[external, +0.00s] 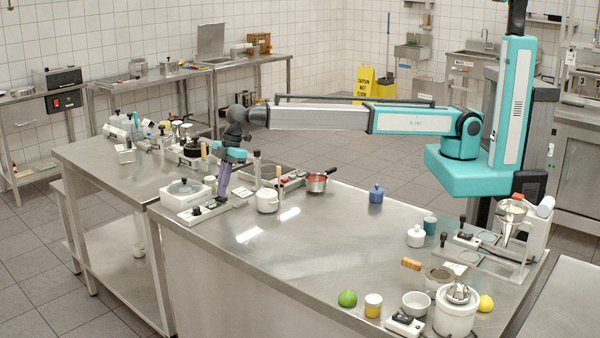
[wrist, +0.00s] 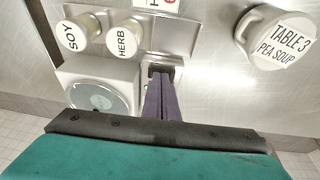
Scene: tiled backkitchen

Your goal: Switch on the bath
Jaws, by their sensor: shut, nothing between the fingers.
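The bath appears to be the white box with a round glassy lid (external: 186,191) on the near edge of the steel counter; in the wrist view it shows as a white box with a round grey lid (wrist: 97,97). A pale plate with dark switch parts (external: 196,212) lies in front of it. My gripper (external: 221,197) points down just right of the box, its purple fingers shut and empty. In the wrist view the fingers (wrist: 162,76) reach a small dark part on a metal plate beside the box. The fingertips hide much of this part, so its position and contact are unclear.
A white pot labelled Table 3 pea soup (wrist: 275,38) stands to the right. Jars labelled soy (wrist: 78,33) and herb (wrist: 124,40) are close by. A red-filled saucepan (external: 317,181) and blue jar (external: 376,194) stand farther right. The middle of the counter (external: 330,240) is clear.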

